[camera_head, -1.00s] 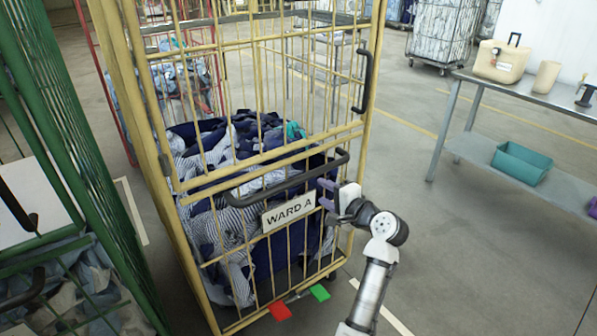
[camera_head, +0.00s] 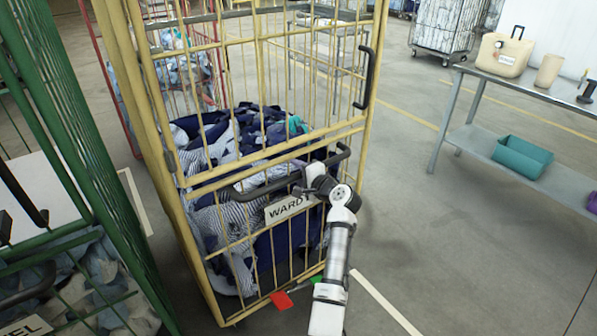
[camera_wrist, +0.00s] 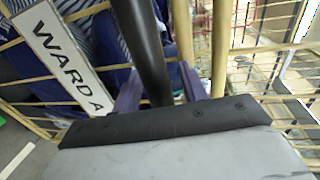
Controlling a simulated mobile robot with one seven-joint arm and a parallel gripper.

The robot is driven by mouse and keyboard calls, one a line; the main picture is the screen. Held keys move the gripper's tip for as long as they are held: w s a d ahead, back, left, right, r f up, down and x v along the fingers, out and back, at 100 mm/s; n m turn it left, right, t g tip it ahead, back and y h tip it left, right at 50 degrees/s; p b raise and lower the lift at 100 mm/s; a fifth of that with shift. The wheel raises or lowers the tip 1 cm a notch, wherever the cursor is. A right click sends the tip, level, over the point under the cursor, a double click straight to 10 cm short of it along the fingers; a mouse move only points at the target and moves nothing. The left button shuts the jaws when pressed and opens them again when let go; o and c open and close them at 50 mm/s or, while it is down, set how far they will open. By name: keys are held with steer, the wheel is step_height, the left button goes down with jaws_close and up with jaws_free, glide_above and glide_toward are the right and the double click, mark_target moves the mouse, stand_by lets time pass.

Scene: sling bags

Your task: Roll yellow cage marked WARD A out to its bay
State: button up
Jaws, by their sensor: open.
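The yellow cage (camera_head: 205,187) stands upright on the floor, holding striped and dark blue laundry. Its white WARD A plate (camera_head: 287,208) is partly covered by my arm in the head view; it also shows at the left of the wrist view (camera_wrist: 62,48). A black bar handle (camera_head: 262,186) crosses the cage front above the plate. My gripper (camera_head: 304,180) is at the right part of this handle. In the wrist view my open gripper (camera_wrist: 160,92) has a purple finger on each side of the black handle (camera_wrist: 142,45). Finger contact cannot be told.
A green cage (camera_head: 95,190) stands close on the left, a red cage (camera_head: 108,75) behind. A steel table (camera_head: 530,88) with a teal bin (camera_head: 522,157) is at right. Red (camera_head: 281,300) and green (camera_head: 317,283) tabs sit at the cage's foot. Floor between cage and table is clear.

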jaws_close()
stand_by(0.4)
